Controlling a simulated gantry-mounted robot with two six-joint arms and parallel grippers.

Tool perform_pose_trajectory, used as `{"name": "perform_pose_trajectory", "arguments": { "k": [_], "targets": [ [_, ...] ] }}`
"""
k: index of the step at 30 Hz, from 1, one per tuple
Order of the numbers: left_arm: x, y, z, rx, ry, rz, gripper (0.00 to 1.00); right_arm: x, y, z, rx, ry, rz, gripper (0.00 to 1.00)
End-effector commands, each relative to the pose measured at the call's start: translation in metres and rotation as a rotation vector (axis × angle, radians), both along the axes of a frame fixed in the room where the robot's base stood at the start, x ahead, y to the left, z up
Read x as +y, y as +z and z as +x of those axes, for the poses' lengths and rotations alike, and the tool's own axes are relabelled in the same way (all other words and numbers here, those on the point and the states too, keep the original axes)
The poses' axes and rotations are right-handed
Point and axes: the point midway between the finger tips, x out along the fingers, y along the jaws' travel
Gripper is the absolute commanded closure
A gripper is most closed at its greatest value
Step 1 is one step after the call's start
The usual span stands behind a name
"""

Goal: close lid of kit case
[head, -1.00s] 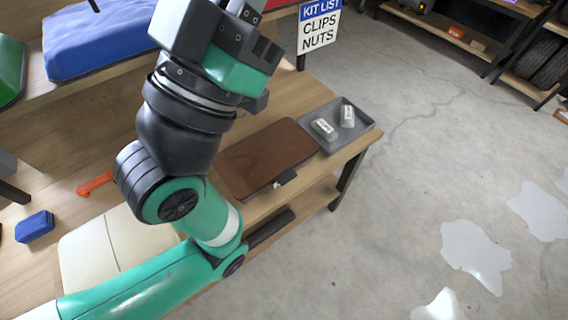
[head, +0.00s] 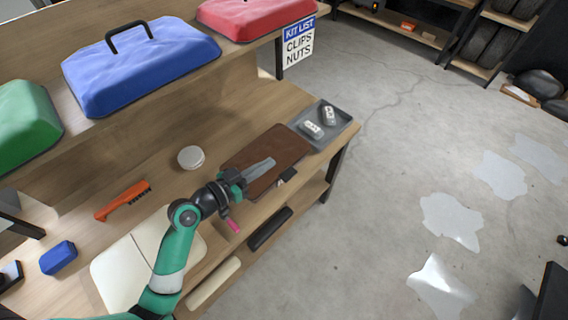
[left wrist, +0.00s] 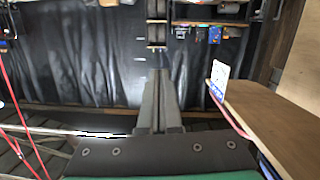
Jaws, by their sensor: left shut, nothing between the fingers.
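The brown kit case (head: 286,139) lies on the workbench (head: 232,108), near its right end. Its brown lid looks flat and down, with a dark latch at the front edge. My left gripper (head: 270,163) is over the lid, its grey fingers together with nothing between them. I cannot tell whether the fingertips touch the lid. In the left wrist view the shut fingers (left wrist: 158,100) point away from the camera, and the case does not show. My right gripper is not in view.
A grey tray (head: 345,128) with two labelled packets stands just beyond the case. A round pale tin (head: 190,157), an orange brush (head: 122,200) and a small blue case (head: 58,258) lie left. Blue (head: 140,65), red (head: 255,15) and green (head: 22,125) covered items sit on the shelf behind.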

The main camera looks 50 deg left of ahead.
Motion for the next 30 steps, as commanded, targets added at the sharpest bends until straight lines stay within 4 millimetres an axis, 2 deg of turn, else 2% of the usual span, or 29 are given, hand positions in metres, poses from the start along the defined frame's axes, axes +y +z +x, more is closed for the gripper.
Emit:
{"name": "perform_pose_trajectory", "arguments": {
  "k": [1,3,6,10,14,26,27,30],
  "targets": [
    [0.005,-0.013,-0.015,0.039,0.024,-0.038,1.0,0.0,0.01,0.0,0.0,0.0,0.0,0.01],
    [0.008,-0.028,-0.026,0.066,0.039,-0.068,1.0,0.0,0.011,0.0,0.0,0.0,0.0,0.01],
    [0.008,-0.035,-0.03,0.074,0.044,-0.08,1.0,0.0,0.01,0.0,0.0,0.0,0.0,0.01],
    [0.008,-0.036,-0.025,0.073,0.042,-0.077,1.0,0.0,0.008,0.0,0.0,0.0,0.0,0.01],
    [0.008,-0.039,-0.01,0.071,0.04,-0.077,1.0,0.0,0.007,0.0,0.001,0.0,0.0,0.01],
    [0.008,-0.06,0.073,0.071,0.039,-0.076,1.0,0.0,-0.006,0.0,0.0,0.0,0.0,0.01],
    [0.007,-0.073,0.07,0.076,0.04,-0.079,1.0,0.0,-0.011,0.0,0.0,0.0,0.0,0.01],
    [0.005,-0.087,0.069,0.074,0.041,-0.078,1.0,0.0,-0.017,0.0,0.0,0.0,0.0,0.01]
  ]
}}
